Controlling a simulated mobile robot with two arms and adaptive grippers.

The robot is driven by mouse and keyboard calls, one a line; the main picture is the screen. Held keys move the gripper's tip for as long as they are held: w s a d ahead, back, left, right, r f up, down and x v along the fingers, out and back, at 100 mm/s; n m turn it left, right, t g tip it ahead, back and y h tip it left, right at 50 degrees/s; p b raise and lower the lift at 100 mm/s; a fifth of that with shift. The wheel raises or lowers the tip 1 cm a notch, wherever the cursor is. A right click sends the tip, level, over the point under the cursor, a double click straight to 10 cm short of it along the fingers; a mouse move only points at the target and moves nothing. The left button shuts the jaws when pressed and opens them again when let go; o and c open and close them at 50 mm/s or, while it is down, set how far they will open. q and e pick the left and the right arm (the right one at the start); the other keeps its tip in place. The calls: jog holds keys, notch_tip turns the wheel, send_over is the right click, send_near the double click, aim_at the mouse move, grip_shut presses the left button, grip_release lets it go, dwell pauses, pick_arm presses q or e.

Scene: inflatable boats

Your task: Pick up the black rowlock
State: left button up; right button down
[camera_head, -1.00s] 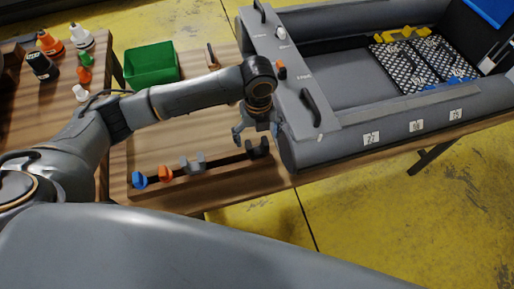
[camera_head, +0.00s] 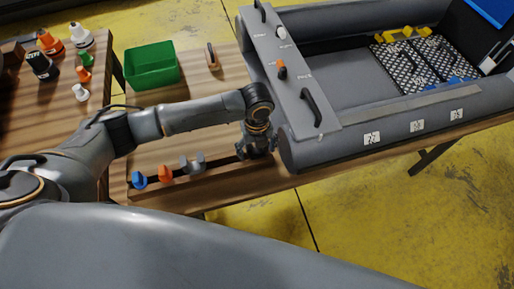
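A dark rail (camera_head: 218,163) on a wooden board carries a row of rowlocks: a blue one (camera_head: 138,180), an orange one (camera_head: 165,173) and a grey one (camera_head: 194,163). The black rowlock stands at the rail's right end, and my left gripper covers nearly all of it. My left gripper (camera_head: 256,153) points down over that end of the rail, low, with its fingers at the black rowlock's place. I cannot tell whether they are closed on it. My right gripper is out of view.
The grey inflatable boat (camera_head: 395,138) lies close to the right of my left gripper. A green bin (camera_head: 151,65) and a small wood-and-black tool (camera_head: 212,57) are behind my arm. Bottles (camera_head: 80,35) stand on the left table.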

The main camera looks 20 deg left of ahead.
aim_at(257, 151)
pick_arm(q)
jog(key=c, duration=0.7)
jog(key=shift+c, duration=0.6)
notch_tip(257, 151, up, 11)
jog(key=p, duration=0.2)
jog(key=shift+p, duration=0.35)
jog(key=shift+r, duration=0.1)
